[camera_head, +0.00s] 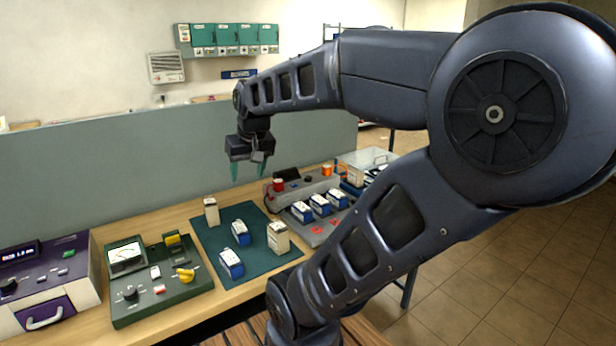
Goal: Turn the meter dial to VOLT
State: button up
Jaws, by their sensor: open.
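The meter (158,318) is a dark green panel lying on the wooden bench at the left front. It has a white needle gauge (125,254) at its upper left, a black knob (130,293) at its lower left and a yellow handle-like knob (185,275) on its right. A yellow block (172,239) is at its upper right, with a white and a red switch in the middle. The labels are too small to read, so I cannot tell where the dial points. My gripper (249,172) is open and empty, pointing down above the back of the bench, well right of the meter.
A green mat (213,247) right of the meter holds several upright white and blue battery blocks. A grey tray with more blue blocks (320,204) and a grey device (312,184) stand further right. A purple unit (45,275) stands left. A grey partition (130,180) runs behind the bench.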

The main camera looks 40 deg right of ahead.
jog(key=w+d+r+m+g, duration=0.1)
jog(key=w+d+m, duration=0.1)
jog(key=w+d, duration=0.65)
jog(key=m+g, duration=0.3)
jog(key=m, duration=0.3)
send_over(308, 177)
notch_tip(308, 177, down, 15)
notch_tip(308, 177, down, 10)
jog(key=shift+f, duration=0.25)
jog(key=c, duration=1)
